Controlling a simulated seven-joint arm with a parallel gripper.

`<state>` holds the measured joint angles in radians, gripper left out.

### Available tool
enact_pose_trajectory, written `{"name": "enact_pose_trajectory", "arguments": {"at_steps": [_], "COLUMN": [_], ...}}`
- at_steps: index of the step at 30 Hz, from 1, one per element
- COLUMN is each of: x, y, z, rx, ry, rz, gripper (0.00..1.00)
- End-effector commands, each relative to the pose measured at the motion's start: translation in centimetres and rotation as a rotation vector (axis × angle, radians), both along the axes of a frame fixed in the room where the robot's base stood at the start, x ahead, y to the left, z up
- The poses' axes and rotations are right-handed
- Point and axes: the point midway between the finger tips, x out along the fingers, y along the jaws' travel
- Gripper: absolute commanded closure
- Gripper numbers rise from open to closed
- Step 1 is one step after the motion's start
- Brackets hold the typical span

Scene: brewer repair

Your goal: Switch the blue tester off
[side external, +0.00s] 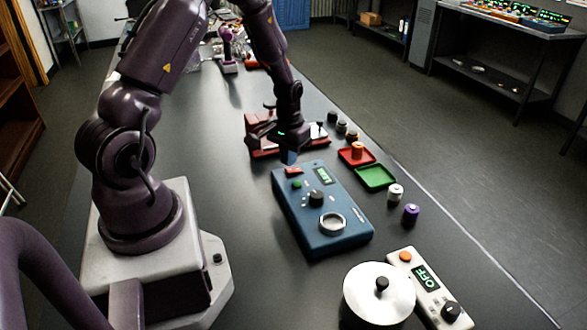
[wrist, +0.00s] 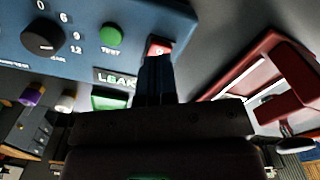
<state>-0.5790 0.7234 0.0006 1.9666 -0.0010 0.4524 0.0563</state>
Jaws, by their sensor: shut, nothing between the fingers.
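The blue tester (side external: 345,242) lies flat on the bench in the middle of the side view. It has a red rocker switch (side external: 293,170), a green button (side external: 297,184), a black knob (side external: 316,198), a metal ring and a lit green display (side external: 322,176). In the wrist view the display (wrist: 115,78) reads "LEAK" and the red switch (wrist: 158,46) sits right by my fingertips. My gripper (side external: 289,157) is shut and empty, pointing down at the tester's far edge by the switch. Its fingers (wrist: 155,65) partly cover the switch; I cannot tell whether they touch it.
A red device (side external: 262,152) stands just behind my gripper. A red tray (side external: 365,161) and a green tray (side external: 375,177) lie right of the tester, with several small cylinders nearby. A lidded pot (side external: 370,300) and a white unit (side external: 407,268) reading "OFF" stand in front.

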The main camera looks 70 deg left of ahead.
Motion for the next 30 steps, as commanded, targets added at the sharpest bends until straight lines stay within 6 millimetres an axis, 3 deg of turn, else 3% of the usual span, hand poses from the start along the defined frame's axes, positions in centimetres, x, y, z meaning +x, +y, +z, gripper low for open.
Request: {"name": "enact_pose_trajectory", "arguments": {"at_steps": [30], "x": [0.0], "y": [0.0], "z": [-1.5], "rx": [0.001], "ry": [-0.001], "rz": [0.0], "gripper": [1.0]}}
